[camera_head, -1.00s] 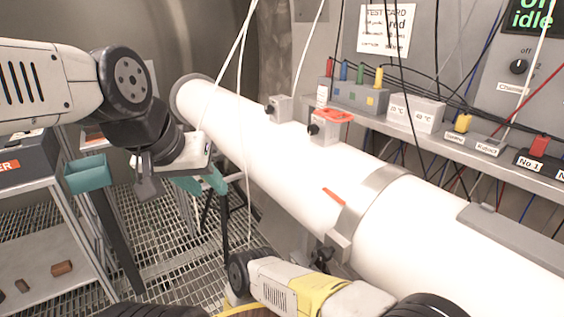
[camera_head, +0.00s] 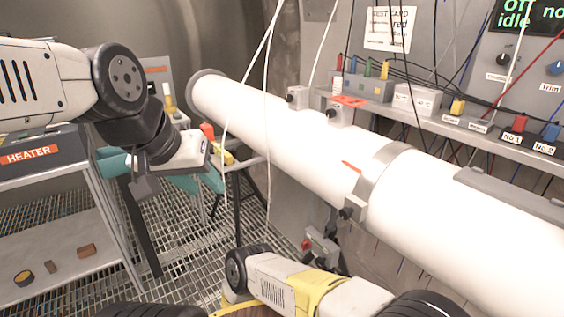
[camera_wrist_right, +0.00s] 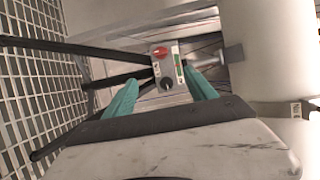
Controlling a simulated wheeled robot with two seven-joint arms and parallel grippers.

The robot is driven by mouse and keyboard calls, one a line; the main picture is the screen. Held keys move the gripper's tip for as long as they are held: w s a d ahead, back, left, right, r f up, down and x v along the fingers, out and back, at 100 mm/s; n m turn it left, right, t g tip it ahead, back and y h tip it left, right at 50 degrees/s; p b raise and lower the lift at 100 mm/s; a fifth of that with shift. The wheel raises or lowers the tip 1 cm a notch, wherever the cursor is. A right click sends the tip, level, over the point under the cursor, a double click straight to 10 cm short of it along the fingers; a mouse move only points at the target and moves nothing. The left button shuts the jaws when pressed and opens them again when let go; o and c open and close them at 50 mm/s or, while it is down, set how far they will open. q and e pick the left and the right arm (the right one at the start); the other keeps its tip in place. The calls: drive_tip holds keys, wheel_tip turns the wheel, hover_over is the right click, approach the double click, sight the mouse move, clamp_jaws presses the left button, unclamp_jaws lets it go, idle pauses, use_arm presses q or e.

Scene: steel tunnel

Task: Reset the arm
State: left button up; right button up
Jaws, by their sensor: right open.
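My left arm comes in from the left in the head view. My left gripper (camera_head: 203,180) shows teal fingers pointing down and away, left of the white tube; the wrist partly hides them, so their gap is unclear. No object shows in them. My right arm crosses the bottom of the head view, its gripper not visible there. In the right wrist view my right gripper (camera_wrist_right: 160,76) is open, its teal fingers apart with nothing held. Beyond them is a small grey control box (camera_wrist_right: 168,68) with a red knob and a black knob.
The large white tube (camera_head: 290,135) runs diagonally across the middle. A grey ledge (camera_head: 450,125) with coloured plugs lies behind it. The shelf unit with a HEATER label (camera_head: 28,155) stands left, with small brown pieces on its lower shelf. Cables hang down. Grating (camera_head: 200,250) covers the floor.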

drive_tip(key=w+a+r+n+g+y, duration=0.1)
drive_tip(key=w+a+r+n+y, duration=0.2)
drive_tip(key=w+r, duration=0.75)
drive_tip(key=w+a+r+n+y, duration=0.1)
drive_tip(key=w+a+r+y, duration=0.3)
drive_tip(key=w+r, duration=0.6)
drive_tip(key=w+d+r+n+g+y, duration=0.15)
drive_tip(key=r+n, duration=0.25)
drive_tip(key=r, duration=0.8)
drive_tip(key=w+r+n+y, duration=0.2)
drive_tip(key=r+n+y, duration=0.1)
drive_tip(key=r, duration=1)
drive_tip(key=s+d+r+n+g+y, duration=0.15)
drive_tip(key=s+d+r+n, duration=0.25)
drive_tip(key=s+d+r, duration=0.4)
drive_tip(key=s+d+r+n+g+y, duration=0.15)
drive_tip(key=s+d+r+n, duration=0.25)
drive_tip(key=s+r, duration=0.4)
drive_tip(key=s+d+n+g+h, duration=0.1)
drive_tip(key=s+d, duration=0.3)
drive_tip(key=s, duration=0.5)
drive_tip(key=s+d+f+n+g+h, duration=0.1)
drive_tip(key=s+d+n, duration=0.2)
drive_tip(key=s, duration=0.5)
drive_tip(key=s+d+f+n+g+h, duration=0.1)
drive_tip(key=s+d, duration=0.3)
drive_tip(key=s, duration=0.5)
drive_tip(key=shift+s+d+f+n, duration=0.15)
drive_tip(key=shift+s+d+n, duration=0.15)
drive_tip(key=shift+s+n, duration=0.1)
